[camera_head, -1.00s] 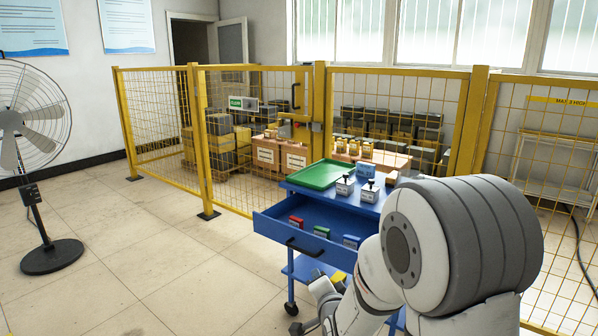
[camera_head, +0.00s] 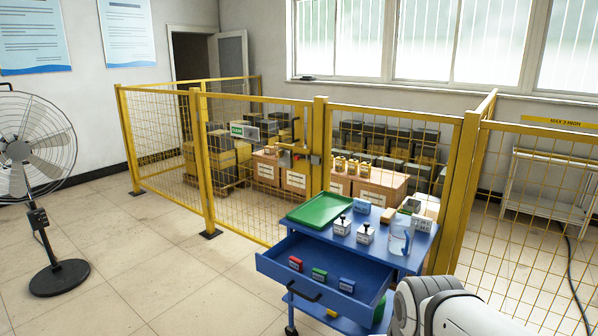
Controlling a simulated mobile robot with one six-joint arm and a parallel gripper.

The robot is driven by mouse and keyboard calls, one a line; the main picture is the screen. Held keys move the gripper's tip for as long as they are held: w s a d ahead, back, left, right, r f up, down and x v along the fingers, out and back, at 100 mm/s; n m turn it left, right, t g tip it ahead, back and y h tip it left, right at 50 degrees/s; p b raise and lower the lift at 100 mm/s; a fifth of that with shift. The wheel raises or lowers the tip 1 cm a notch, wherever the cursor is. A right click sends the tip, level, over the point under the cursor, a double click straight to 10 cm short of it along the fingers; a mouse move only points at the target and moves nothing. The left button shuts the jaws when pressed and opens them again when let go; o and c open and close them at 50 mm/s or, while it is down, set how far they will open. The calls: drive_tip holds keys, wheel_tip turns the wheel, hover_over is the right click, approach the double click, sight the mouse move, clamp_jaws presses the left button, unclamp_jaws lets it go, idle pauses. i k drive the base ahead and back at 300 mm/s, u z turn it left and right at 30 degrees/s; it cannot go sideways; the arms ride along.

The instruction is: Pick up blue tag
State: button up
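The blue tag (camera_head: 346,285) is a small block with a pale label. It lies in the pulled-out top drawer (camera_head: 273,265) of the blue cart, at the right end of a row. A green tag (camera_head: 319,274) is beside it in the middle, and a red tag (camera_head: 295,263) is at the left end. Only a white part of my arm shows at the bottom right, to the right of the cart. My gripper is out of the picture.
The cart top holds a green tray (camera_head: 318,209), two white knobbed blocks (camera_head: 342,227) (camera_head: 365,234), a blue block (camera_head: 362,206) and a clear beaker (camera_head: 400,240). A yellow mesh fence (camera_head: 263,165) stands close behind. A fan (camera_head: 38,215) stands left. The floor between is clear.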

sight(346, 286)
drive_tip(key=u, duration=0.9)
drive_tip(key=k, duration=0.8)
drive_tip(key=z, duration=0.5)
drive_tip(key=i, duration=0.5)
drive_tip(key=z, duration=0.05)
